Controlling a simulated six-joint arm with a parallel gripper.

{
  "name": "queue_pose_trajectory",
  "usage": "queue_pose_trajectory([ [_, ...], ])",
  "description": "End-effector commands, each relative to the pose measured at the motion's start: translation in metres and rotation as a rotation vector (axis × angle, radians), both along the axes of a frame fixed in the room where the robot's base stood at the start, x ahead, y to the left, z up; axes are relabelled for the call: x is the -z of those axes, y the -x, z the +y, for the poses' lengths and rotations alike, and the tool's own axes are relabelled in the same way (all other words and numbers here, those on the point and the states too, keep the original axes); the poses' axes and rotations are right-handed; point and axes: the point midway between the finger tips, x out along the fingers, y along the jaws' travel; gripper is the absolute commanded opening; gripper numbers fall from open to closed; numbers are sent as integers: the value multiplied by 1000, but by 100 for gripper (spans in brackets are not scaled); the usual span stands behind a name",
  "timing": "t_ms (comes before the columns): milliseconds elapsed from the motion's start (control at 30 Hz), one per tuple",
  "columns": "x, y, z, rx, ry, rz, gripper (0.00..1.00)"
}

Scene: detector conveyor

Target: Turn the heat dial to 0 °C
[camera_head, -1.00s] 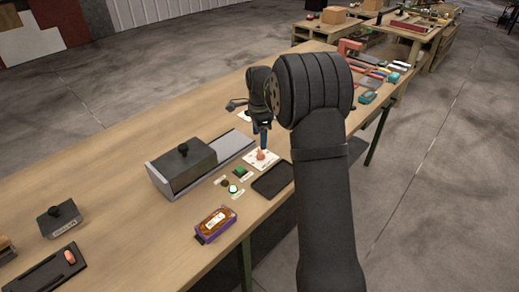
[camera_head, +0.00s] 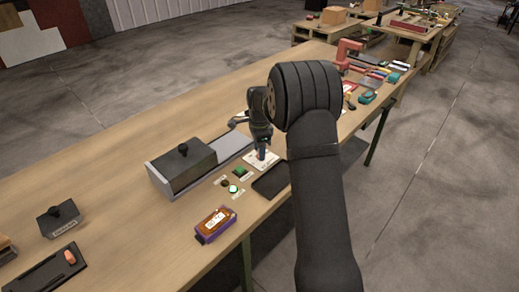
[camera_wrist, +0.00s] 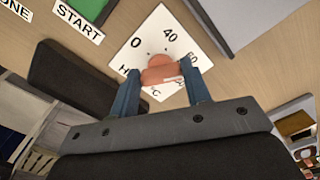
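The heat dial is a salmon-orange knob (camera_wrist: 160,72) on a white plate (camera_wrist: 150,32) marked 0, 40 and a partly hidden third number. The 0 lies up-left of the knob in the wrist view. The lettering below is partly covered. I cannot tell surely which mark the knob points to. My gripper (camera_wrist: 161,73) is open, its blue fingers on either side of the knob, with small gaps seeming to show. In the head view my gripper (camera_head: 262,155) is down at the plate (camera_head: 251,161) and hides the knob.
A green button (camera_wrist: 95,8) with a START label (camera_wrist: 78,20) is close by. A black pad (camera_head: 271,180) lies beside the dial, and a grey box with a black knob (camera_head: 183,163) stands left. A purple-edged device (camera_head: 215,224) is near the front edge.

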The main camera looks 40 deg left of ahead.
Motion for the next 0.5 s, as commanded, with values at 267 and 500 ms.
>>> queue_pose_trajectory([
  [267, 0, 0, 0, -26, 0, 0, 21],
  [500, 0, 0, 0, -145, 1, -1, 21],
])
